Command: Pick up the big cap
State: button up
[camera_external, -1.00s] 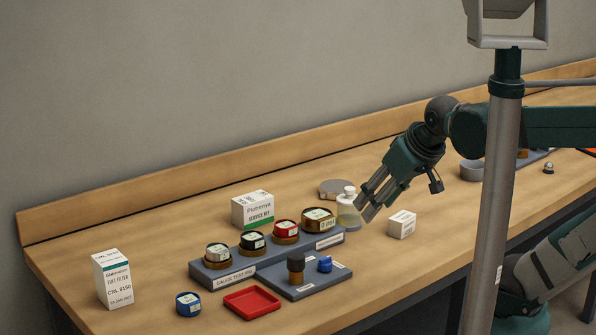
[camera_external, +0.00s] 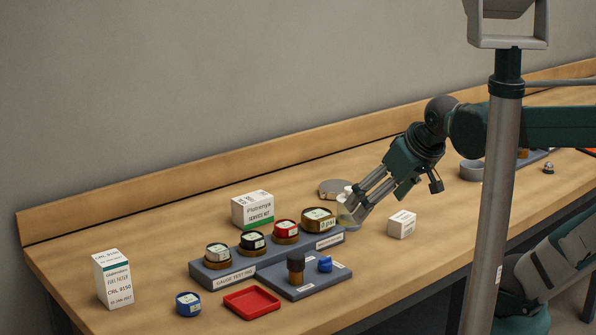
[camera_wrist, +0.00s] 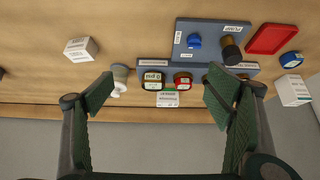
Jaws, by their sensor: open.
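A grey pump board (camera_external: 300,285) lies at the front of the bench. On it stand a dark cylinder with a black top and brown lower part (camera_external: 296,268) and a small blue cap (camera_external: 325,264). The dark cylinder looks like the big cap, but I cannot tell for sure. Both also show in the wrist view, the cylinder (camera_wrist: 231,48) at upper right and the blue cap (camera_wrist: 194,42) left of it. My gripper (camera_external: 351,212) is open and empty, above the bench, right of the board and apart from it. Its spread fingers (camera_wrist: 160,85) show at both sides of the wrist view.
A gauge rack (camera_external: 225,274) with several gauges stands behind the board. A red tray (camera_external: 252,303) and a blue-ringed gauge (camera_external: 188,304) lie in front. A bottle (camera_wrist: 119,76), partly hidden by my fingers outside, and a small white box (camera_external: 402,224) are near my gripper.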

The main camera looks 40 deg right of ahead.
jog(key=shift+w+r, duration=0.1)
jog(key=w+d+r+m+g+h+p, duration=0.15)
jog(key=w+d+r+m+p, duration=0.3)
jog(key=w, duration=0.65)
jog(key=m+g+h+p, duration=0.1)
jog(key=m+g+p, duration=0.65)
jog(key=m, duration=1.05)
send_over(332, 186)
jog(key=a, duration=0.1)
jog(key=shift+n+t, duration=0.25)
jog(key=shift+t, duration=0.15)
notch_tip(332, 186, down, 12)
jog(key=shift+a+f, duration=0.1)
jog(key=shift+f, duration=0.1)
jog(key=shift+w+d+f, duration=0.25)
jog(key=shift+d+f, duration=0.05)
jog(key=shift+f, duration=0.3)
jog(key=shift+h, duration=0.25)
jog(key=shift+x, duration=1.3)
